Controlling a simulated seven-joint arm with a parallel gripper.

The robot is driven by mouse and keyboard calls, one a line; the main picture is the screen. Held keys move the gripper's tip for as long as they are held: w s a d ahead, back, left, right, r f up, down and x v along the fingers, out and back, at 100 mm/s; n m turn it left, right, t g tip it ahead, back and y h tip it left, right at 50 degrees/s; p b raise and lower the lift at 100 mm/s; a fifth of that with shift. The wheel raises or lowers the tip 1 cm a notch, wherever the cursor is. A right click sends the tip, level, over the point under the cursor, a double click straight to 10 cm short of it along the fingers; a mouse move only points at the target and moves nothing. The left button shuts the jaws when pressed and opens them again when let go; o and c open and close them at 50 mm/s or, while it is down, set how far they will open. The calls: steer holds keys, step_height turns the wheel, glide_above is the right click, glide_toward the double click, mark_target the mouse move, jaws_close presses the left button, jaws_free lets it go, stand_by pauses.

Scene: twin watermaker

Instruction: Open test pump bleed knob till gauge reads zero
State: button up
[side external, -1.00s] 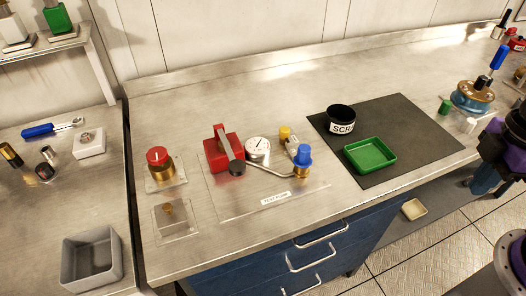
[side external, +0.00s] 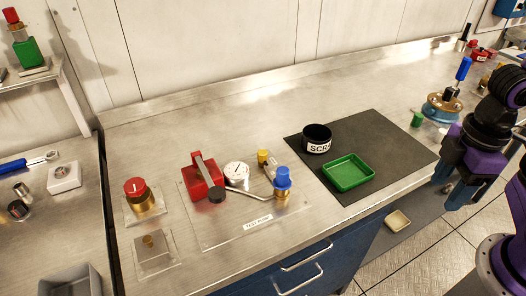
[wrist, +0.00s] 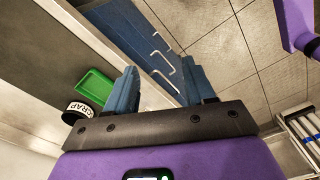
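The test pump stands on a plate labelled TEST PUMP (side external: 257,222) on the bench. It has a red body with a lever (side external: 203,178), a round white gauge (side external: 236,174), a blue knob (side external: 283,177) on a brass fitting and a smaller yellow knob (side external: 262,157). I cannot tell which knob is the bleed knob, and the gauge reading is too small to read. My gripper (side external: 450,188) hangs at the right, off the bench's front edge, well apart from the pump. In the wrist view my gripper (wrist: 158,70) is open, with nothing between its blue fingers.
A black SCRAP cup (side external: 316,140) and a green tray (side external: 348,172) are on a dark mat (side external: 385,150) between my gripper and the pump. A red-topped brass knob (side external: 137,190) stands left of the pump. Blue drawers with handles (side external: 305,254) are below the bench front.

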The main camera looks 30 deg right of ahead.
steer(key=w+a+r+m, duration=0.3)
steer(key=w+a, duration=0.4)
steer(key=w, duration=0.2)
steer(key=w+a+r+m, duration=0.2)
steer(key=w+a+m, duration=0.1)
steer(key=w+a, duration=0.5)
steer(key=m, duration=0.6)
glide_above(263, 153)
step_height(263, 153, down, 17)
steer(key=shift+r, duration=0.15)
jaws_close()
